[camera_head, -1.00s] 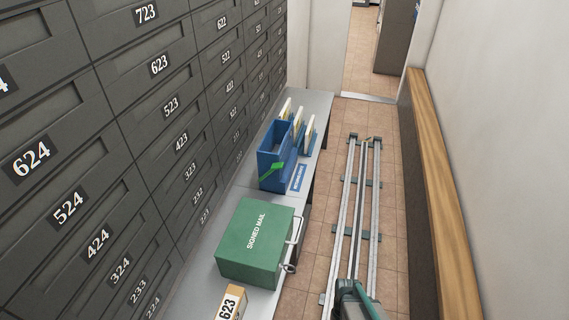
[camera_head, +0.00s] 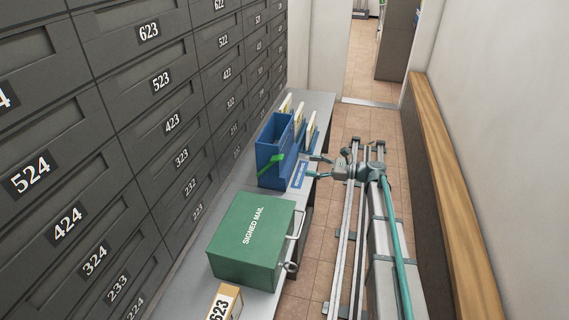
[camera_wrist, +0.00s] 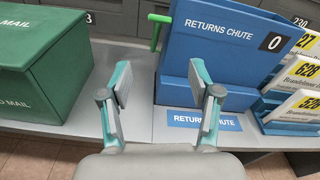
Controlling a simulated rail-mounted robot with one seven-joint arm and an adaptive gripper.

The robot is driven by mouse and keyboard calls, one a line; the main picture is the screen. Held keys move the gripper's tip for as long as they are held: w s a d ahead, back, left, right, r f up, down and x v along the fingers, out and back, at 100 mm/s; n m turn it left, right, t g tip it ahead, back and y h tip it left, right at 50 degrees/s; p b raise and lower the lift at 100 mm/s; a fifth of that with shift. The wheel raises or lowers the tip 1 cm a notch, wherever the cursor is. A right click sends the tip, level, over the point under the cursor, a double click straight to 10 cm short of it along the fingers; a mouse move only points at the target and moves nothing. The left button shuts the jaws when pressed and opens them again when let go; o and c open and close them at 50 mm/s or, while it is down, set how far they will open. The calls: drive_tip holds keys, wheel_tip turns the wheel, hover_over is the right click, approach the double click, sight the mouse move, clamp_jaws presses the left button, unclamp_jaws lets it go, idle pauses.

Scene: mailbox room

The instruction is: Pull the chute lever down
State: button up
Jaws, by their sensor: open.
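The blue returns chute (camera_head: 272,158) stands on the grey counter, also in the wrist view (camera_wrist: 221,45), marked "RETURNS CHUTE" and "0". Its green lever (camera_head: 270,164) is on the side facing the signed mail box. In the wrist view the lever (camera_wrist: 156,33) stands at the chute's left edge, with a bar across its top. My gripper (camera_head: 317,167) is at the counter's front edge, in front of the chute. In the wrist view my gripper (camera_wrist: 164,87) is open and empty, its fingers pointing towards the chute and lever, apart from the lever.
A green signed mail box (camera_head: 247,247) stands on the counter nearer the camera, left in the wrist view. Letters in holders (camera_head: 299,121) stand behind the chute. A box marked 623 (camera_head: 224,303) is nearest. Grey mailboxes line the left wall. Counter is clear between box and chute.

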drive_tip(key=w+a+r+m+b, duration=0.1)
drive_tip(key=w+a+m, duration=0.1)
drive_tip(key=a, duration=0.8)
drive_tip(key=shift+w+a+y, duration=0.2)
drive_tip(key=shift+a+y, duration=0.1)
drive_tip(key=shift+y, duration=0.1)
drive_tip(key=shift+r, duration=0.1)
clamp_jaws()
